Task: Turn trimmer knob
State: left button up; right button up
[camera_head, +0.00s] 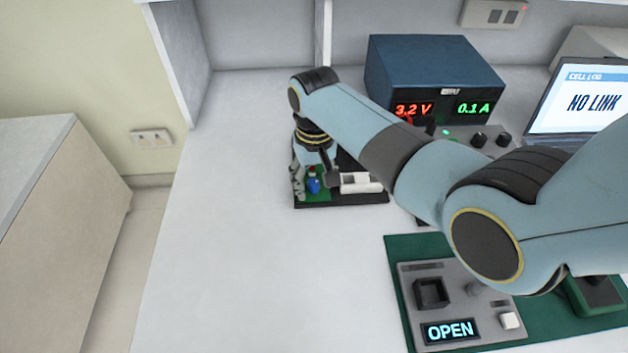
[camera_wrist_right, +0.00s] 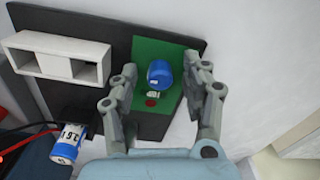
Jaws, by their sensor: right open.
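The blue trimmer knob (camera_head: 313,186) sits on a small green board (camera_head: 320,197) on a dark base plate (camera_head: 340,202). It also shows in the right wrist view (camera_wrist_right: 159,74), standing up from the green board (camera_wrist_right: 148,50). My right gripper (camera_head: 313,172) is over the board, its fingers pointing down. In the right wrist view my right gripper (camera_wrist_right: 167,80) is open, with one finger on each side of the knob and a visible gap to each. A small red part (camera_wrist_right: 152,102) lies beside the knob. My left gripper is not in view.
A white block with slots (camera_wrist_right: 58,56) stands on the same plate, and a labelled cell (camera_wrist_right: 67,143) is near it. A blue power supply (camera_head: 435,68), a laptop (camera_head: 580,100) and a grey tester (camera_head: 455,285) reading OPEN stand around. The white table left of the plate is clear.

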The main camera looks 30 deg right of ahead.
aim_at(315, 182)
grip_shut()
jog(key=shift+r+n+p, duration=0.25)
jog(key=shift+n+p, duration=0.45)
jog(key=shift+p, duration=0.3)
jog(key=shift+w+f+n, duration=0.1)
jog(key=shift+f+n, duration=0.1)
jog(key=shift+n, duration=0.3)
grip_release()
notch_tip(315, 182, up, 12)
